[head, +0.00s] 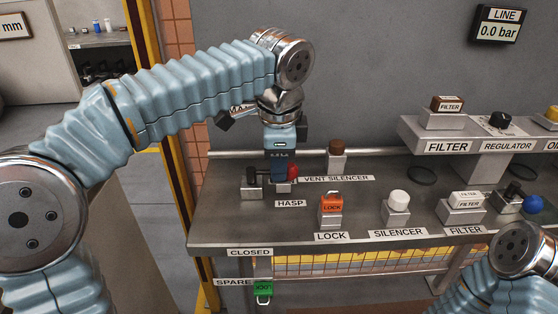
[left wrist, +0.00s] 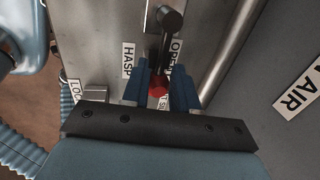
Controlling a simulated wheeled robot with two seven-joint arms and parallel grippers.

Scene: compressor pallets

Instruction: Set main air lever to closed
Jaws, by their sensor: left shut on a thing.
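The main air lever has a dark arm with a red knob (head: 292,171) and stands at the left end of the bench. My left gripper (head: 281,181) points down over it and is shut on the knob. In the left wrist view the red knob (left wrist: 157,91) sits between the two blue fingers of my left gripper (left wrist: 159,92). A CLOSED label (head: 249,252) is on the bench's front edge. My right gripper is not in view.
An orange lock (head: 332,204) on a block, a white silencer (head: 398,200) and white filter (head: 466,200) stand to the right along the bench (head: 350,234). A rail (head: 410,148) runs behind. The gauge (head: 498,25) reads 0.0 bar.

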